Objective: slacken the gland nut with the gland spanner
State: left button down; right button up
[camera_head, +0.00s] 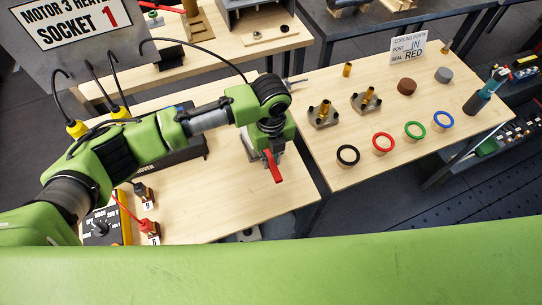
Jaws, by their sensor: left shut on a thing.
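My left arm reaches in from the left, and its gripper (270,151) points down over the right part of the near wooden table (215,225). The gripper is shut on a red piece (274,168) that sticks out below it. I take this for the gland spanner, but its jaw end cannot be made out. A grey metal part (250,146) shows just behind the gripper, mostly covered by it. I cannot pick out the gland nut; the wrist and gripper may hide it. Whether the red piece touches anything is unclear. My right gripper is not in view.
The right table (335,178) holds black (347,155), red (383,143), green (415,130) and blue (443,120) rings, brass-topped fittings (323,114) and a sign (408,48). A labelled grey panel (75,50) with cables and yellow plugs (77,128) stands left. A meter (102,228) lies near-left.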

pick_arm(q)
jog(key=shift+r, duration=0.1)
dwell(0.5)
jog(key=shift+w, duration=0.45)
jog(key=shift+w+a, duration=0.2)
jog(key=shift+w, duration=0.25)
jog(key=shift+w+a, duration=0.2)
jog(key=shift+w, duration=0.25)
dwell(0.6)
dwell(0.5)
jog(key=shift+d, duration=0.15)
jog(key=shift+w+d+n, duration=0.15)
jog(key=shift+d+n, duration=0.1)
jog(key=shift+n, duration=0.25)
jog(key=shift+d, duration=0.1)
